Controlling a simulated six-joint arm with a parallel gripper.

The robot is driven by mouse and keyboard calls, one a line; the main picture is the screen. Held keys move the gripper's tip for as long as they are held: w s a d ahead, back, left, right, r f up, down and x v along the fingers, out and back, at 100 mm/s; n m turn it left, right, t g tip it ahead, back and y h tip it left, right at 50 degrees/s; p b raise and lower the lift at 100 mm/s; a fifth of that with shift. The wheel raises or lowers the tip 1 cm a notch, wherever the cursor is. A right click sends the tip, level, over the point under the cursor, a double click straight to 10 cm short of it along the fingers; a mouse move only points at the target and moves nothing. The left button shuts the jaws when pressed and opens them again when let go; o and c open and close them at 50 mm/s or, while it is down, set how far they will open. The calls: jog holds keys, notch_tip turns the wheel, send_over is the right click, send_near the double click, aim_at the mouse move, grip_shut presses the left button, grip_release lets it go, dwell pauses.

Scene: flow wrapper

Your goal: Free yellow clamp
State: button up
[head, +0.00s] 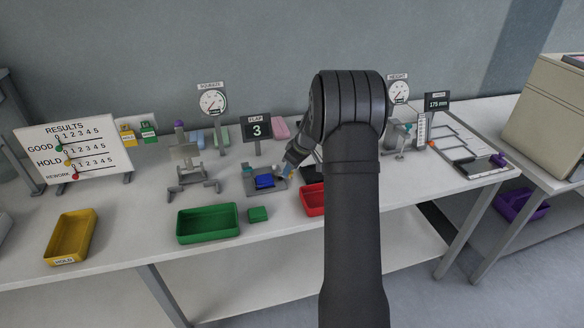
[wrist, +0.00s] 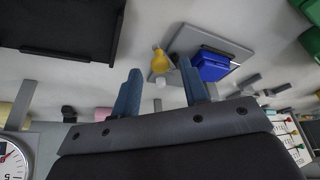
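The yellow clamp (wrist: 161,60) shows in the wrist view as a rounded yellow piece with a pale tip at the edge of a grey fixture plate (wrist: 225,42). A blue block (wrist: 212,67) sits on that plate beside the clamp. In the head view the fixture (head: 249,187) holds the blue block (head: 265,181) near the middle of the bench. My gripper (wrist: 158,80) is open, its two blue fingers apart. The clamp appears beyond the gap between the fingertips, with no visible contact. In the head view my gripper (head: 287,172) is at the fixture's right side, partly hidden by my arm.
A red tray (head: 312,200) is partly hidden by my arm. A stand (head: 187,155) is to the left, and the FLAP display (head: 256,130) is behind.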

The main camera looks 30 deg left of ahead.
jog(key=shift+r, duration=0.1)
jog(key=w+v, duration=0.1)
jog(key=v, duration=1.6)
jog(key=shift+s, duration=0.5)
jog(key=x, duration=1.7)
